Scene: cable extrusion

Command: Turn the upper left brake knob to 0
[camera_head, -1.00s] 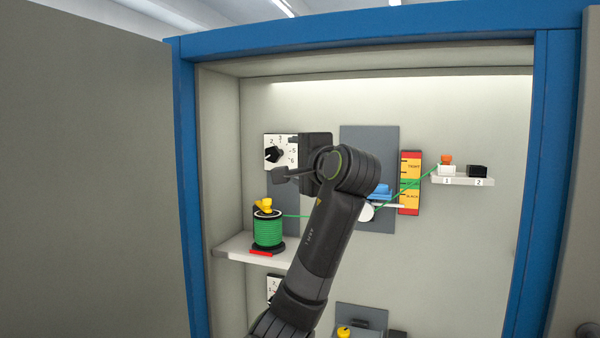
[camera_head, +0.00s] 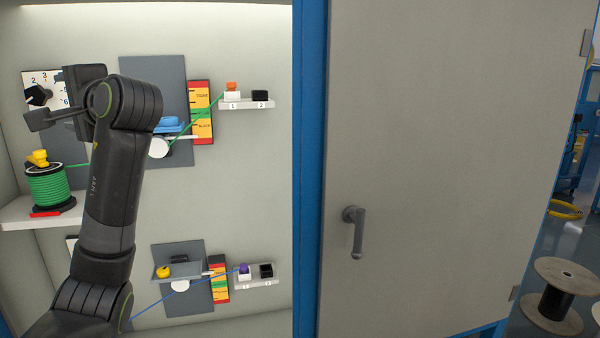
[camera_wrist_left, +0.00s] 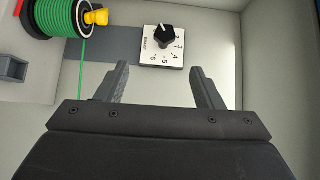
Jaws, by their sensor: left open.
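The upper left brake knob (camera_head: 38,95) is black and sits on a white numbered dial plate (camera_head: 56,78) on the cabinet's back wall. The left wrist view shows the knob (camera_wrist_left: 166,34) on its plate (camera_wrist_left: 151,57), with numbers 2 to 6 readable. I cannot tell exactly where its pointer stands. My left gripper (camera_wrist_left: 160,70) is open and empty. The knob lies beyond the fingertips, apart from them. In the head view the left gripper (camera_head: 42,118) is just below the dial, its other finger hidden. My right gripper is not in view.
A green cable spool (camera_head: 48,189) with a yellow top stands on a shelf (camera_head: 18,212) below the dial. A grey panel (camera_head: 150,80), a coloured gauge (camera_head: 200,95) and a small numbered shelf (camera_head: 246,104) are to the right. The cabinet door (camera_head: 440,130) stands at right.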

